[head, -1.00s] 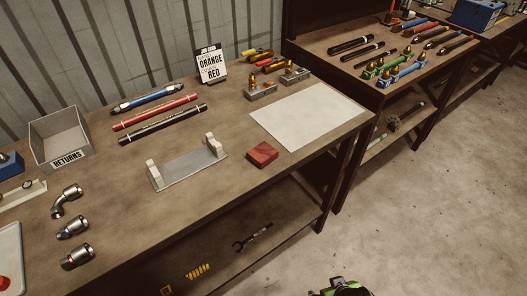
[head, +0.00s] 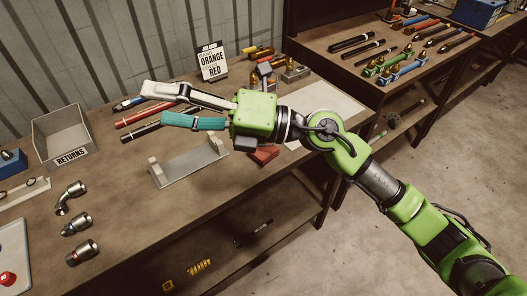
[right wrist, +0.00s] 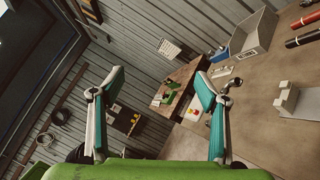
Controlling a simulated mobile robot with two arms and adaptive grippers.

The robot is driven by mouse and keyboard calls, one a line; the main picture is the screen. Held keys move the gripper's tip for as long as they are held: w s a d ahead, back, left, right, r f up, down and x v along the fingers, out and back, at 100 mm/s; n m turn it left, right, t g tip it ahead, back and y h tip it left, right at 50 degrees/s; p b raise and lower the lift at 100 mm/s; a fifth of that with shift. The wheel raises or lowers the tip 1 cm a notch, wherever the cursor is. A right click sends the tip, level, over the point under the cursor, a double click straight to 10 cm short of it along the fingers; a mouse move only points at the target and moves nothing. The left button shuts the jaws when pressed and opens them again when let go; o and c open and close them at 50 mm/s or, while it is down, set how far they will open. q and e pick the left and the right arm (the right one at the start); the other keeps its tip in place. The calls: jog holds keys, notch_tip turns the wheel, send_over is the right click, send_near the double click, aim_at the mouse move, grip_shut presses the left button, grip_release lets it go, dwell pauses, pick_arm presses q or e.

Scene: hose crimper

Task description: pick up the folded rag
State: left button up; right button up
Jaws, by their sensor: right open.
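The folded rag (head: 264,156) is a small dark red block on the workbench in the head view, right of the grey cradle. My right gripper's arm covers part of it. My right gripper (head: 156,103) is open and empty above the bench, with its fingers pointing left, past the rag. In the right wrist view, the two teal-padded fingers of my right gripper (right wrist: 158,80) stand wide apart with nothing between them. The rag is not visible in that view. My left gripper is in neither view.
A grey cradle (head: 190,166) with two white posts stands left of the rag. The returns bin (head: 62,137), metal fittings (head: 75,223) and red hose (head: 135,117) lie further left. A pale sheet (head: 335,103) lies right of the rag, partly behind my arm.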

notch_tip(320, 180, down, 5)
jog(key=n+g+h, duration=0.2)
jog(key=n+h, duration=0.1)
jog(key=h, duration=0.1)
jog(key=n+t+h, duration=0.1)
jog(key=t+h, duration=0.3)
jog(key=h, duration=0.8)
send_near(264, 150)
jog(key=a+f+p, duration=0.1)
jog(key=f+p, duration=0.1)
jog(key=shift+w+a+f+h, duration=0.15)
jog(key=shift+a+f+h, duration=0.1)
jog(key=shift+a+h, duration=0.15)
jog(key=p+x, duration=0.1)
jog(key=x, duration=0.1)
jog(key=p+x, duration=0.1)
jog(key=x, duration=0.1)
jog(key=shift+w+d+f, duration=0.1)
jog(key=shift+w+f, duration=0.35)
jog(key=shift+f, duration=0.4)
jog(key=c, duration=1.1)
